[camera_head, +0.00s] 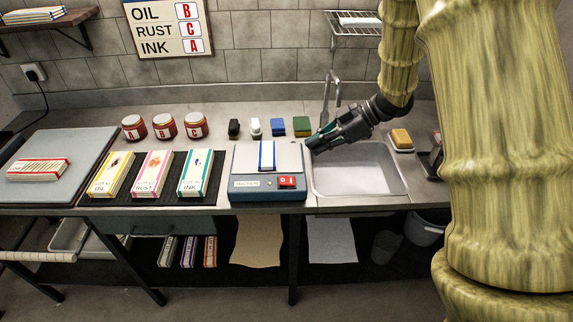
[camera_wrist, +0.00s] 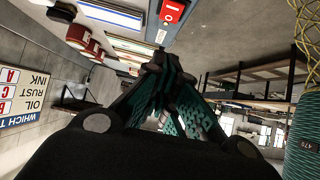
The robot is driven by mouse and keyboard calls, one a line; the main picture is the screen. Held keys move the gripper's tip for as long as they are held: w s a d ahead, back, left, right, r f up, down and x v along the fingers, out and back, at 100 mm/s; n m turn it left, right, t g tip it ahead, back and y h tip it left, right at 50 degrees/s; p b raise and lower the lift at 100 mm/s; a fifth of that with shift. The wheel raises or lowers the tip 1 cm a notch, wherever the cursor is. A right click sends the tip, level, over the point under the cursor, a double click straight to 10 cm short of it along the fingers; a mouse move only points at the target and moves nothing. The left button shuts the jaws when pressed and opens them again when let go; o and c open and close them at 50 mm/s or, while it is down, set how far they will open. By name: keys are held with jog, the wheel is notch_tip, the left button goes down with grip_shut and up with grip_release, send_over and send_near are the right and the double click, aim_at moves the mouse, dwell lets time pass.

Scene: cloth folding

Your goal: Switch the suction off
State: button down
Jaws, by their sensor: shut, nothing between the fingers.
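The suction box (camera_head: 256,195) is a blue-grey unit with a light top, at the front edge of the counter in the head view. Its red switch (camera_head: 287,181) is on the front face, right of the SUCTION label (camera_head: 246,184). The red switch also shows at the top of the wrist view (camera_wrist: 172,11). A folded white cloth with blue stripes (camera_head: 267,156) lies on the box top. My gripper (camera_head: 310,147) is shut and empty. It is above the left edge of the sink, up and to the right of the switch, apart from it. Its fingers also show in the wrist view (camera_wrist: 154,66).
A metal sink (camera_head: 358,181) with a tap (camera_head: 326,98) is right of the box. Three folded cloths on a dark mat (camera_head: 139,200) are to the left. Three red jars (camera_head: 166,126) and several small coloured blocks (camera_head: 277,126) stand behind. A sign (camera_head: 168,27) hangs on the wall.

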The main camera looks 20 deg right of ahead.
jog(key=p, duration=0.3)
send_over(287, 180)
jog(key=f, duration=0.5)
jog(key=shift+s+d+f, duration=0.1)
jog(key=shift+d+f, duration=0.1)
jog(key=shift+d, duration=0.1)
notch_tip(287, 180, down, 3)
jog(key=shift+a+r, duration=0.15)
jog(key=shift+a+f+p, duration=0.15)
jog(key=shift+f+p, duration=0.25)
jog(key=shift+f, duration=0.35)
